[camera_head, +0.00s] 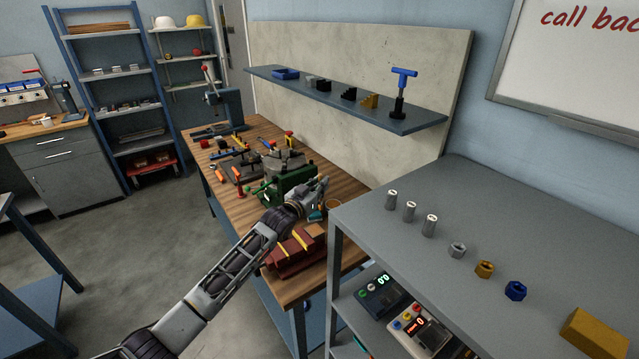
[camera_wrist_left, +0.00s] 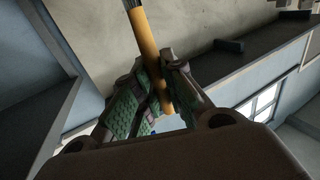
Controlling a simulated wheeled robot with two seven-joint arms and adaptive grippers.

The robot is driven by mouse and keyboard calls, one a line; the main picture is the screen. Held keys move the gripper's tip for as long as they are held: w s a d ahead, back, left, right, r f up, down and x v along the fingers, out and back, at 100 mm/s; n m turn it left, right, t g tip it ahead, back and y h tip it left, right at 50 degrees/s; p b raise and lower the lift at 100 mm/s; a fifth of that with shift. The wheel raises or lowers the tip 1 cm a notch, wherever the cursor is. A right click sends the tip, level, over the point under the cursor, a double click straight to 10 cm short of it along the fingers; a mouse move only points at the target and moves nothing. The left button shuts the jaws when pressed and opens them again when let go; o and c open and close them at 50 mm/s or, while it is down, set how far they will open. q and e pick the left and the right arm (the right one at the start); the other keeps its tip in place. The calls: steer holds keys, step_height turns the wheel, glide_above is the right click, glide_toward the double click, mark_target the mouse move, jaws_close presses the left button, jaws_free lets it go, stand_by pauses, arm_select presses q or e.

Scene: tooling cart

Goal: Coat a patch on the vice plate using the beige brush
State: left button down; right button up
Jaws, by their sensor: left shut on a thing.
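My left gripper (camera_head: 319,190) reaches over the wooden bench from the left in the head view, beside and partly in front of a green vice (camera_head: 284,186). In the left wrist view its fingers, with green pads, are shut on the beige brush (camera_wrist_left: 149,48). The brush's round handle runs up between the fingers, and a dark ferrule shows at the top edge; the bristle end is cut off. In the head view I cannot make out the brush. I cannot tell the vice plate apart from the rest of the vice. My right gripper is not in view.
The wooden bench (camera_head: 352,249) also carries dark red blocks (camera_head: 297,252) under my forearm, a small orange-brown cup (camera_head: 333,204), and several scattered tools. A grey cart top (camera_head: 470,210) with several small metal parts stands at the right. A blue shelf (camera_head: 330,91) hangs above the bench.

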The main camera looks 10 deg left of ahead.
arm_select(q)
steer(key=shift+d+r, duration=0.1)
steer(key=shift+r, duration=0.2)
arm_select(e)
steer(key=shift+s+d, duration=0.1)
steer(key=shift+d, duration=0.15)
arm_select(q)
steer(key=shift+a, duration=0.2)
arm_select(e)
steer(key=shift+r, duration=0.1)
arm_select(q)
steer(key=shift+d, duration=0.15)
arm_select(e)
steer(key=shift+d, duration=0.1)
